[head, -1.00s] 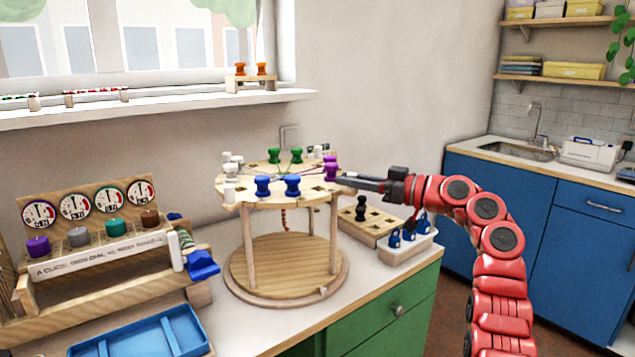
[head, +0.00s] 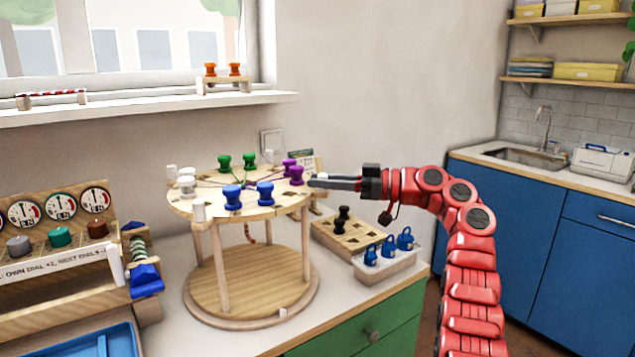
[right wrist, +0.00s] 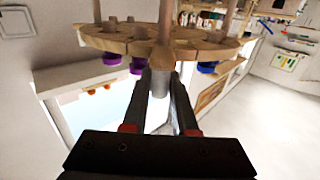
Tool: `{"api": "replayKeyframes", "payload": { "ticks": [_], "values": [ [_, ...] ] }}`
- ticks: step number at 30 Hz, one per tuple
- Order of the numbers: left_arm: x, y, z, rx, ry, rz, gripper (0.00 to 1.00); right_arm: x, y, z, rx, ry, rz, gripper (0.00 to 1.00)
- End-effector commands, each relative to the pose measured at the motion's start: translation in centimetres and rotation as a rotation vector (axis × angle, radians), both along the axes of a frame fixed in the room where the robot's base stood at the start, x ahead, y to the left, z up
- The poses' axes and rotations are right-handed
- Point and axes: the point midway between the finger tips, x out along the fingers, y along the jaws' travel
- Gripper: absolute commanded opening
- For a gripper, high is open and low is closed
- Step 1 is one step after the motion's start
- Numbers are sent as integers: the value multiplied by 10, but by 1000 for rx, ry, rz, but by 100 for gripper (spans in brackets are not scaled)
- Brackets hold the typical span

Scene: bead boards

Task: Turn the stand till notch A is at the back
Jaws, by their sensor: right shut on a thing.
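The stand (head: 250,285) is a round wooden base with posts bearing a round top (head: 215,207). The top carries blue spools (head: 265,193), green spools (head: 249,160), purple spools (head: 296,176) and white spools (head: 187,186), with short pale pegs at its rim, one at the front left (head: 198,211). My right gripper (head: 313,182) is at the top's right edge. Notch letters are too small to read, so I cannot tell which is notch A. My left gripper is not in view.
A wooden block with holes and a dark peg (head: 342,219) stands right of the stand, beside a white tray with blue padlock-like pieces (head: 388,249). A dial rack (head: 70,243) and blue tray (head: 85,345) are at the left. The wall is behind.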

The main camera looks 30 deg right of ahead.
Motion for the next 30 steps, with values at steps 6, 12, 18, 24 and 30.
{"api": "replayKeyframes", "payload": {
  "ticks": [6,12,18,24,30],
  "values": [
    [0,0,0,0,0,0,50,-1,-1,-1,-2,2,3,0],
    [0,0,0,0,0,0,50,-1,-1,-1,-2,2,4,0],
    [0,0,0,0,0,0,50,-1,-1,-1,-1,2,4,44],
    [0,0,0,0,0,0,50,-1,-1,-1,-1,2,3,57],
    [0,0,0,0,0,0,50,-2,-2,-1,0,1,3,57]
  ]
}}
